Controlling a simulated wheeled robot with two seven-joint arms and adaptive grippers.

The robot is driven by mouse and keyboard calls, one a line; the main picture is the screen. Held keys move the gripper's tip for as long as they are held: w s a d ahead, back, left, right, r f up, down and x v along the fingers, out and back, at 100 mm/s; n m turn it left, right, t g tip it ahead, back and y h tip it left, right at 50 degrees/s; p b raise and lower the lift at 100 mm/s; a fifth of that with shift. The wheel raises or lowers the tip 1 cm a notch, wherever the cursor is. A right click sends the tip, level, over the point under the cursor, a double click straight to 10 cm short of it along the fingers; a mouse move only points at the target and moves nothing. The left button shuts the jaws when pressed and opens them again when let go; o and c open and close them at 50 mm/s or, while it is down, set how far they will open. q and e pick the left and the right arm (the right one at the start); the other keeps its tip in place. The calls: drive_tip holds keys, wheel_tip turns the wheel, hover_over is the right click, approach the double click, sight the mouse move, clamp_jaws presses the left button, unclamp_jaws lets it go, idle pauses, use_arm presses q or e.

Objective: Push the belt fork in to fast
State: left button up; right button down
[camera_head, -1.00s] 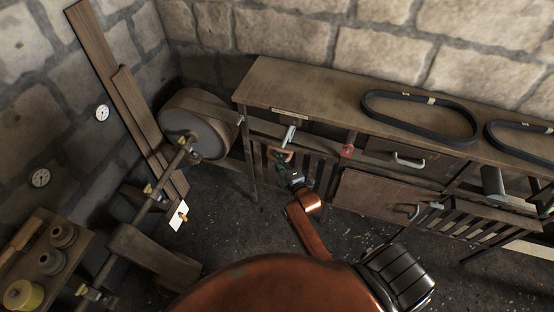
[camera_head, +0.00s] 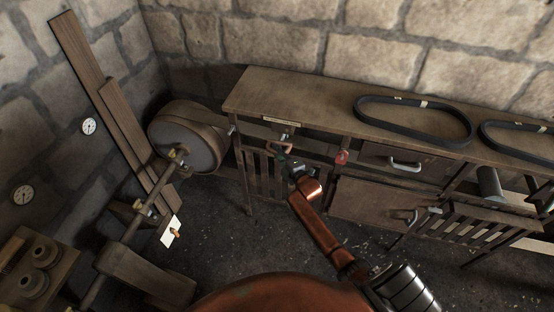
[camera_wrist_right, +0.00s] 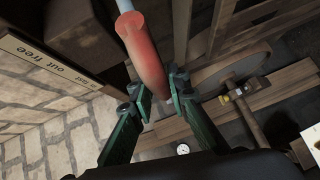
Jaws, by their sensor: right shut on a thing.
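The belt fork shows as a bar with a red handle (camera_head: 279,148) at the front of the bench, below a small label plate (camera_head: 282,121). My right gripper (camera_head: 286,157) is at the handle in front of the bench. In the right wrist view its green fingers (camera_wrist_right: 157,90) are on both sides of the handle's lower end, shut on it. My left gripper is not in view.
The wooden bench (camera_head: 315,102) carries two black belts (camera_head: 415,102) (camera_head: 515,128). A red piece (camera_head: 342,156) is on its front, right of the handle. A large drum (camera_head: 184,145) and shaft (camera_head: 135,222) are at left. Dark floor (camera_head: 240,245) is open before the bench.

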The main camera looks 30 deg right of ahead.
drive_tip(key=c, duration=2.3)
unclamp_jaws()
drive_tip(key=shift+d+r, duration=0.1)
drive_tip(key=shift+r, duration=0.05)
drive_tip(key=o, duration=0.5)
drive_tip(key=shift+w, duration=0.2)
drive_tip(key=s, duration=0.4)
drive_tip(key=s+r, duration=0.1)
drive_tip(key=s, duration=0.7)
drive_tip(key=shift+d+r, duration=0.1)
drive_tip(key=shift+r, duration=0.1)
